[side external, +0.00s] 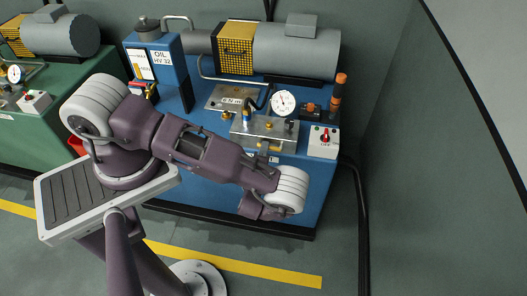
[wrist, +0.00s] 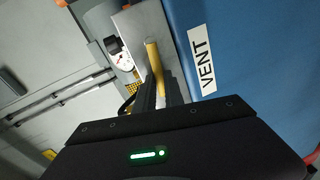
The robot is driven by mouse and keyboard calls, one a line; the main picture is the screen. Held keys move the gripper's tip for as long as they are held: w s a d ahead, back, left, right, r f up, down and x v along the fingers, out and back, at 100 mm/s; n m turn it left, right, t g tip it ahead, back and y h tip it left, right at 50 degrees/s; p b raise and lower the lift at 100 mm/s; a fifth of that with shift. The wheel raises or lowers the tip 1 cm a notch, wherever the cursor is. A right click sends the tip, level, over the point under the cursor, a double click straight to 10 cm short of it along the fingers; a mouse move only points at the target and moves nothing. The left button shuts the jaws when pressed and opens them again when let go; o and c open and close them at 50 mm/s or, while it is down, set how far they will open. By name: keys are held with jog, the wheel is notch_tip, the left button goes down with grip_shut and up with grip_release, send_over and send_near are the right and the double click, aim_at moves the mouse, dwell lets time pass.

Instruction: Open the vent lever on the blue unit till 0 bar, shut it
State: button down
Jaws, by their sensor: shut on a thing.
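The blue unit (side external: 318,185) stands in the middle of the side view, with a metal plate and a round white pressure gauge (side external: 283,102) on top. The gauge's number is too small to read. The yellow vent lever (wrist: 153,60) shows in the wrist view beside the white VENT label (wrist: 201,63). My gripper (wrist: 162,92) is shut on the lever, its fingers around the lever's near part, which they hide. In the side view, my gripper reaches the unit's front edge and is mostly hidden by my arm.
A switch box (side external: 323,142) with a red knob and an orange-topped post (side external: 338,92) stand right of the gauge. The oil tank (side external: 157,62) and grey motor (side external: 297,52) are behind. A green unit (side external: 40,135) is at left.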

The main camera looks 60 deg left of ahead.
jog(key=m, duration=0.1)
jog(key=r+m, duration=0.1)
jog(key=m, duration=0.1)
jog(key=shift+w+d+r+g+y, duration=0.15)
jog(key=shift+d+r+g+y, duration=0.1)
jog(key=shift+r+g+y, duration=0.05)
jog(key=m, duration=0.1)
jog(key=r+m, duration=0.1)
jog(key=m, duration=0.1)
jog(key=shift+w+d+r+y, duration=0.15)
jog(key=shift+w+d+y, duration=0.2)
jog(key=shift+y, duration=0.05)
jog(key=m, duration=0.1)
jog(key=w+d+r+m+y, duration=0.1)
jog(key=m, duration=0.1)
jog(key=shift+w+d+r+m+y, duration=0.15)
jog(key=shift+w+d+m, duration=0.15)
jog(key=shift+m, duration=0.55)
jog(key=shift+w+d+r+m+y, duration=0.15)
jog(key=shift+w+d+m, duration=0.15)
jog(key=shift+m, duration=0.55)
jog(key=shift+f, duration=0.1)
jog(key=c, duration=1.4)
grip_release()
jog(key=shift+c, duration=0.2)
jog(key=v, duration=0.7)
